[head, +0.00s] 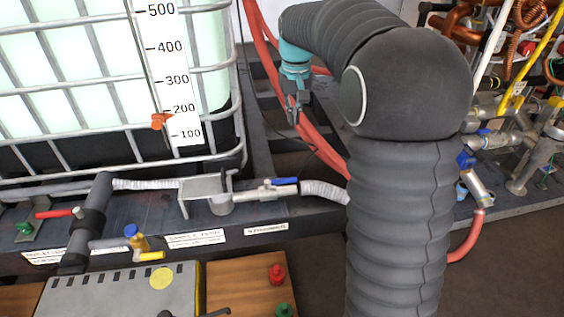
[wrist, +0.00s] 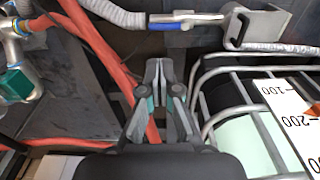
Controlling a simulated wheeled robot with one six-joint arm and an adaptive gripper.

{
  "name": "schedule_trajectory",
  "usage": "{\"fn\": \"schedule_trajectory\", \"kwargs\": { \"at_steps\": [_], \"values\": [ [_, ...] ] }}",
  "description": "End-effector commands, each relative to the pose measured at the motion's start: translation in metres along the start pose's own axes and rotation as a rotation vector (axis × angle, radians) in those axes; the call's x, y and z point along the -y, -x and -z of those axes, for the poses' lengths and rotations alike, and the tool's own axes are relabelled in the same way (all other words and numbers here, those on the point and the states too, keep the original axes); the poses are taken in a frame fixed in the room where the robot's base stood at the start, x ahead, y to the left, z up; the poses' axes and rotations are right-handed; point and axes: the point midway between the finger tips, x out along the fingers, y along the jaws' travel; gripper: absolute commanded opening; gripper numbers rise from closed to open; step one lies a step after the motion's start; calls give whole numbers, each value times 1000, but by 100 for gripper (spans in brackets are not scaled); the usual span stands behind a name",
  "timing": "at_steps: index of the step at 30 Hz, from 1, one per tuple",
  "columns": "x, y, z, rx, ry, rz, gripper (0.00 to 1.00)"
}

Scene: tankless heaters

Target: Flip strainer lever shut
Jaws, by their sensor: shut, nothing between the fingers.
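A blue lever (head: 284,181) sits on a metal valve in the pipe run along the dark bench's edge, lying along the pipe. A white label (head: 267,229) is below it, its print too small to read surely. In the wrist view, the blue lever (wrist: 207,17) is at the top, along the pipe and left of a grey bracket. My gripper (head: 292,112) hangs above and behind the pipe, apart from the lever. In the wrist view, my gripper (wrist: 159,68) is shut and empty, its fingertips below the lever in the picture.
A caged white tank (head: 70,60) with a level scale stands at left. A grey bracket (head: 206,187) stands beside the valve. Red hoses (head: 310,140) run behind my gripper. Piping crowds the right.

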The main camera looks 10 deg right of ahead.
Motion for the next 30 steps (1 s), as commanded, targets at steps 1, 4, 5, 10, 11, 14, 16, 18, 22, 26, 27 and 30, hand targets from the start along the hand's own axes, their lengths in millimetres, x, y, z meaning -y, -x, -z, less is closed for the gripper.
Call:
{"fn": "schedule_trajectory", "kwargs": {
  "at_steps": [1,4,5,10,11,14,16,18,22,26,27,30],
  "values": [
    [0,-10,16,25,0,0,0],
    [0,-29,43,67,0,0,0],
    [1,-36,51,80,0,0,0],
    [1,-77,89,152,0,0,0],
    [1,-85,95,164,0,0,0],
    [2,-114,113,206,0,0,0],
    [2,-134,123,234,0,0,0],
    [2,-152,130,259,0,-1,0],
    [2,-179,138,293,0,-1,0],
    [2,-194,142,311,0,-1,0],
    [2,-196,142,315,0,-1,0],
    [2,-199,143,318,0,-1,0]
  ]
}}
